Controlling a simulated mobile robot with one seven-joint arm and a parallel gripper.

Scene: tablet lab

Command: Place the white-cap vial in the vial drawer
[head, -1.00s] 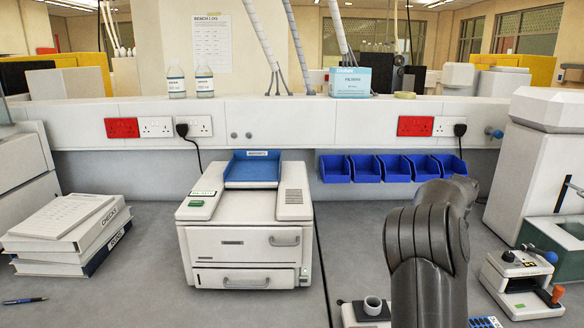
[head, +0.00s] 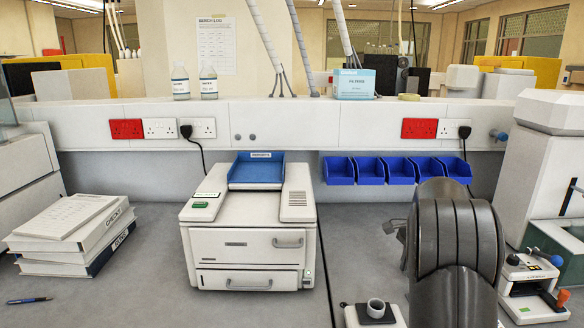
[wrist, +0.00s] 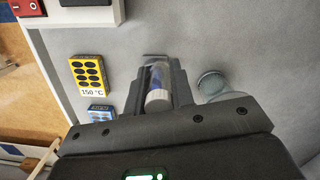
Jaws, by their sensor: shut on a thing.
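The white-cap vial (wrist: 158,92) is between the fingers of my gripper (wrist: 158,72) in the wrist view. Its pale cap faces the camera, and its clear body shows bluish beyond the cap. My gripper is shut on it. In the head view my arm hides the vial and most of the gripper. A white cabinet-like unit (head: 215,247) stands on the bench left of my arm. It has an upper front with a handle (head: 287,242) and a lower drawer (head: 248,281), both closed. I cannot read which one is the vial drawer.
A blue tray (head: 256,172) sits on the unit. Binders (head: 75,235) lie to its left. A small holder with a round cup (head: 376,308) stands near my arm. Blue bins (head: 370,170) line the back. In the wrist view, a yellow 150 °C block (wrist: 90,74) and a round grey object (wrist: 212,84) lie nearby.

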